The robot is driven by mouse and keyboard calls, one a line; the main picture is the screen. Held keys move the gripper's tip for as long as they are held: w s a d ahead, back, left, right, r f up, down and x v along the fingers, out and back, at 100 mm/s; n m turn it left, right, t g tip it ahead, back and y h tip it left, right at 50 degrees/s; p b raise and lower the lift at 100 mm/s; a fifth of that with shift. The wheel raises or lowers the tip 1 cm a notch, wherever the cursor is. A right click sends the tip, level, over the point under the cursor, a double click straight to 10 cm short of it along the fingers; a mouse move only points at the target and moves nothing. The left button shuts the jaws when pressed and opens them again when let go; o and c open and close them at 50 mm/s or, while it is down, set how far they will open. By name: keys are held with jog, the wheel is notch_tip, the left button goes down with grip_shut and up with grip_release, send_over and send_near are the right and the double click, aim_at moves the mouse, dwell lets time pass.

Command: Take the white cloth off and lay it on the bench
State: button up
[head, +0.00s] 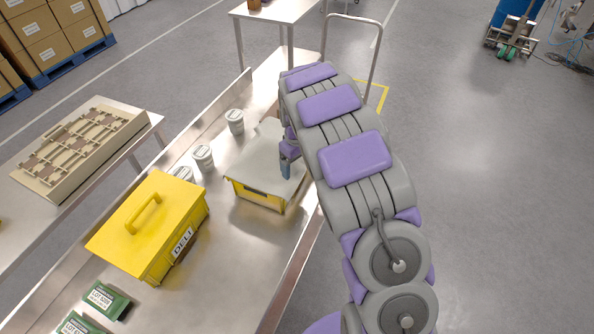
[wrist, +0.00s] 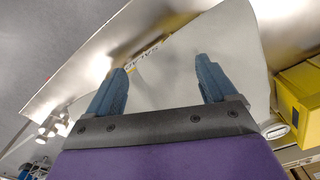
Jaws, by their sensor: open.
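The white cloth (head: 262,150) lies draped over the top of a yellow box (head: 258,193) on the steel conveyor surface, and the box's lower front shows below it. My gripper (head: 288,160) is at the cloth's right side in the head view, partly hidden by my arm. In the wrist view my gripper (wrist: 162,65) is open, with two blue fingers apart and the pale cloth (wrist: 170,88) filling the space behind and between them. I cannot tell whether the fingers touch it. A steel bench (head: 150,118) stands at the left.
A yellow lidded box marked DELI (head: 150,225) stands nearer on the conveyor. Several white cups (head: 203,157) line its left side, and green packs (head: 106,299) lie in front. A beige tray (head: 80,150) occupies most of the left bench. Another table (head: 280,10) is at the back.

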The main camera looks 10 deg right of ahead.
jog(key=shift+f, duration=0.1)
dwell(0.3)
jog(key=shift+f, duration=0.15)
jog(key=shift+c, duration=0.6)
jog(key=c, duration=1.3)
jog(key=shift+c, duration=0.3)
grip_shut()
notch_tip(320, 180, up, 12)
jog(key=p, duration=0.3)
jog(key=shift+p, duration=0.4)
